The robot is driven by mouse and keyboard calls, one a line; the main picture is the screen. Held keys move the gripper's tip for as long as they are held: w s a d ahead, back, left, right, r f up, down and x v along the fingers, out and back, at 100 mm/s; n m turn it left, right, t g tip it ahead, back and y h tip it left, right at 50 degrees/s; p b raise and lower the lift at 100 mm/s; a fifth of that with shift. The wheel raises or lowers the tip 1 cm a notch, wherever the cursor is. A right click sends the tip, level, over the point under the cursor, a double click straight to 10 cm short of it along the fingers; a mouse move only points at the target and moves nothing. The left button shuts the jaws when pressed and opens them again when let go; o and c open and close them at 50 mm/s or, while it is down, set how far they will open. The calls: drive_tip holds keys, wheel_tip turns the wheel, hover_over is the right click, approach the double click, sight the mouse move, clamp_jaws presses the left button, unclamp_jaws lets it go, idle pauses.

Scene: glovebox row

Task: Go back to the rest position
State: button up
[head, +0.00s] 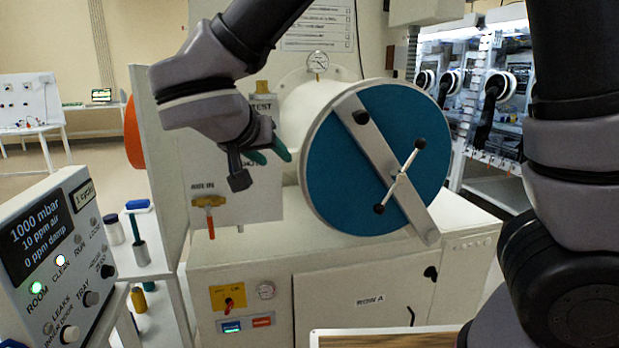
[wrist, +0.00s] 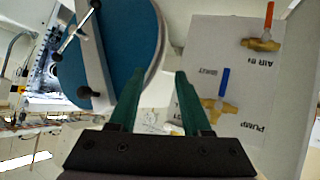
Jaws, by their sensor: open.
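My gripper (head: 268,157) hangs in front of the antechamber, just left of its round blue door (head: 340,165). In the wrist view my gripper (wrist: 155,85) has its two green fingers spread apart, with nothing between them. The blue door shows there too (wrist: 128,30), with a grey bar and a black-knobbed handle across it. The door looks shut in the head view. My gripper touches nothing that I can see.
A valve panel with an orange-handled valve (head: 209,203) is below left of my gripper. The wrist view shows a blue-handled valve (wrist: 222,85). A control box (head: 55,255) stands at the left front. A pressure gauge (head: 318,61) tops the chamber.

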drive_tip(key=w+d+r+m+g+h, duration=0.1)
drive_tip(key=w+d+g, duration=0.15)
drive_tip(key=d, duration=0.65)
drive_tip(key=w+d+r+m+g, duration=0.1)
drive_tip(key=d+g, duration=0.2)
drive_tip(key=d, duration=0.6)
drive_tip(key=s+d+r+t+y, duration=0.1)
drive_tip(key=s+d+r+y, duration=0.1)
drive_tip(key=d, duration=0.5)
drive_tip(key=s+d+r+m+t+y, duration=0.1)
drive_tip(key=s+d+r+y, duration=0.2)
drive_tip(key=d, duration=0.3)
drive_tip(key=shift+s+d+r+y, duration=0.25)
drive_tip(key=shift+d+r+y, duration=0.15)
drive_tip(key=shift+r+y, duration=0.2)
